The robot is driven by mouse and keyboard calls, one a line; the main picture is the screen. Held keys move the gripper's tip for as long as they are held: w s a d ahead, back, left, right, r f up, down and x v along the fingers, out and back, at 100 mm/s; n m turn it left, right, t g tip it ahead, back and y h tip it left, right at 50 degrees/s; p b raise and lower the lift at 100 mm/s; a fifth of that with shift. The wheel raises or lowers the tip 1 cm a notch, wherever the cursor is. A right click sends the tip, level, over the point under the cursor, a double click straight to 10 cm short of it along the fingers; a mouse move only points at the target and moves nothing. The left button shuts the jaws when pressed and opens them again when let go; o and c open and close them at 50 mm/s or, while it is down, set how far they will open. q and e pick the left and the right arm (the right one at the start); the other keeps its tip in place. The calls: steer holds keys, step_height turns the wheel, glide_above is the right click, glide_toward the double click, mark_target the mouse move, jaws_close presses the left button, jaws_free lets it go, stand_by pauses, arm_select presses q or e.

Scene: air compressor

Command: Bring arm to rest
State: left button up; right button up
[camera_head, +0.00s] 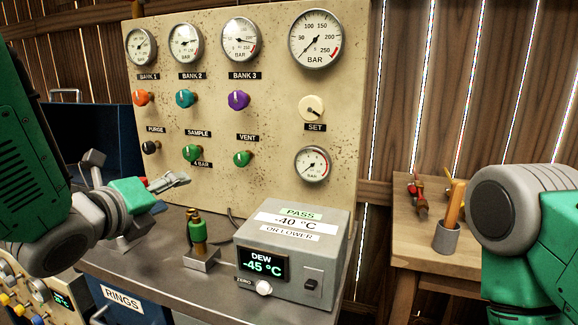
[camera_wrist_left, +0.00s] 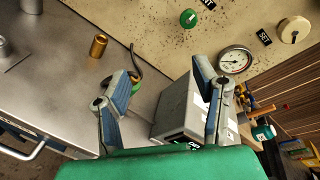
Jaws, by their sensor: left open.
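My left arm comes in from the left in the head view. Its gripper (camera_head: 165,184) is open and empty, in front of the lower left of the cream gauge panel (camera_head: 265,110) and above the metal bench top (camera_head: 150,265). In the left wrist view the two fingers of the left gripper (camera_wrist_left: 166,75) stand apart with nothing between them. The grey dew meter (camera_wrist_left: 172,112) lies beyond the right finger there. My right arm shows at the right edge of the head view; its gripper is out of view.
The dew meter (camera_head: 290,255) reads -45 °C. A green and brass fitting (camera_head: 197,232) stands on a block left of it. Knobs and gauges cover the panel. A wooden side table (camera_head: 425,240) holds a grey cup (camera_head: 447,238) of tools. A blue cabinet (camera_head: 90,140) stands behind the left gripper.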

arm_select(q)
steer(key=s+a+f+n+g, duration=0.1)
steer(key=f+n, duration=0.1)
steer(key=f, duration=0.3)
steer(key=s+a+f+n+g+y, duration=0.1)
steer(key=f+n, duration=0.2)
steer(key=f, duration=0.2)
steer(key=s+a+f+n+g, duration=0.1)
steer(key=f+n, duration=0.1)
steer(key=f, duration=0.2)
steer(key=shift+f+n+y, duration=0.3)
steer(key=shift+f+y, duration=0.1)
steer(key=s+a+f+n+g+y, duration=0.1)
steer(key=s+f+n+g, duration=0.2)
steer(key=s+f+n, duration=0.6)
steer(key=s+a+f+n+g+y, duration=0.15)
steer(key=s+f+n+g, duration=0.25)
steer(key=s+f, duration=0.55)
steer(key=s+a+f+n+g, duration=0.2)
steer(key=s+f+n+g, duration=0.2)
steer(key=s+f+n, duration=0.4)
steer(key=s+f, duration=0.1)
steer(key=s, duration=0.3)
steer(key=shift+s+f, duration=0.25)
steer(key=shift+f, duration=0.05)
steer(key=shift+d, duration=0.15)
steer(key=shift+w+a, duration=0.15)
steer(key=shift+a, duration=0.05)
steer(key=shift+d, duration=0.1)
